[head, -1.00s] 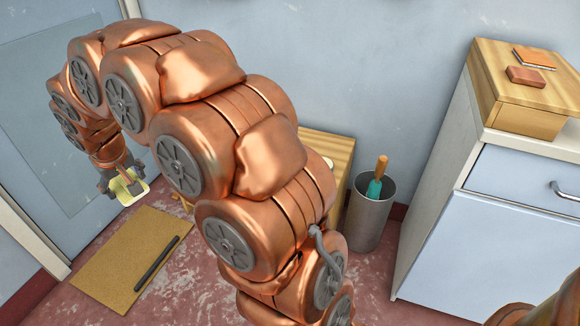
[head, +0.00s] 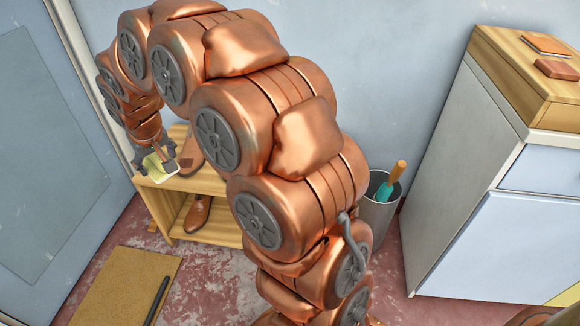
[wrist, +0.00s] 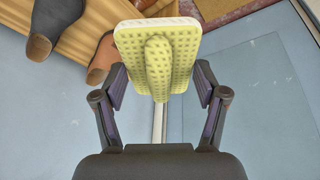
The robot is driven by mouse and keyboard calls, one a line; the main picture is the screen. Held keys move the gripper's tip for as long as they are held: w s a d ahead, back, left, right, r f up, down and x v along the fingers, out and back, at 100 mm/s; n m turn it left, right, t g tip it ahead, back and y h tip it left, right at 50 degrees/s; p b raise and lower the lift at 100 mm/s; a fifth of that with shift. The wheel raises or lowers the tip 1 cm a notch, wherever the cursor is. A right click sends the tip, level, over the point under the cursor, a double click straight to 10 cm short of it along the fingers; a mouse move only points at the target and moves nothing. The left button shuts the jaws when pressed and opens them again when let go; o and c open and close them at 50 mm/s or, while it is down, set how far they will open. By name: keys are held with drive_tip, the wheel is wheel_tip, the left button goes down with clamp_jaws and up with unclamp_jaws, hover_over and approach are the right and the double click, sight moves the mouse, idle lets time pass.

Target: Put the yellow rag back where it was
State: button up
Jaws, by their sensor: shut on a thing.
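The yellow rag (head: 163,168) is in my gripper (head: 156,160), at the upper left of the head view. In the wrist view the rag (wrist: 180,45) is a flat, dotted yellow piece with a pale edge and a raised ridge down its middle. The rag is held up at about the height of the top of a low wooden shoe rack (head: 222,236). I cannot tell whether it touches the rack.
Brown shoes (head: 197,214) stand in the rack, and a dark shoe (wrist: 50,28) shows in the wrist view. A tan mat (head: 115,285) with a black bar (head: 157,300) lies on the floor. A grey bin (head: 378,215) and a white cabinet (head: 450,170) stand right. Something yellow (head: 567,295) shows lower right.

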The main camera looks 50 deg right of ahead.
drive_tip(key=s+d+f+n+y+b, duration=0.1)
drive_tip(key=s+d+f+b, duration=0.2)
drive_tip(key=s+d+f, duration=0.7)
drive_tip(key=s+d+f+n+y+b, duration=0.1)
drive_tip(key=s+d+f+b, duration=0.2)
drive_tip(key=s+d+f, duration=0.7)
drive_tip(key=shift+g, duration=0.3)
drive_tip(key=w+d+r+b, duration=0.1)
drive_tip(key=w+d, duration=0.2)
drive_tip(key=d, duration=0.2)
drive_tip(key=w+d+r+b, duration=0.1)
drive_tip(key=w+d+b, duration=0.1)
drive_tip(key=d, duration=0.3)
drive_tip(key=w+d+r+b, duration=0.1)
drive_tip(key=w+d, duration=0.4)
drive_tip(key=shift+w+d, duration=0.1)
drive_tip(key=shift+d, duration=0.25)
drive_tip(key=shift+d+f+b, duration=0.1)
drive_tip(key=shift+f+b, duration=1.05)
drive_tip(key=shift+f, duration=0.6)
drive_tip(key=shift+f, duration=0.15)
drive_tip(key=o, duration=1)
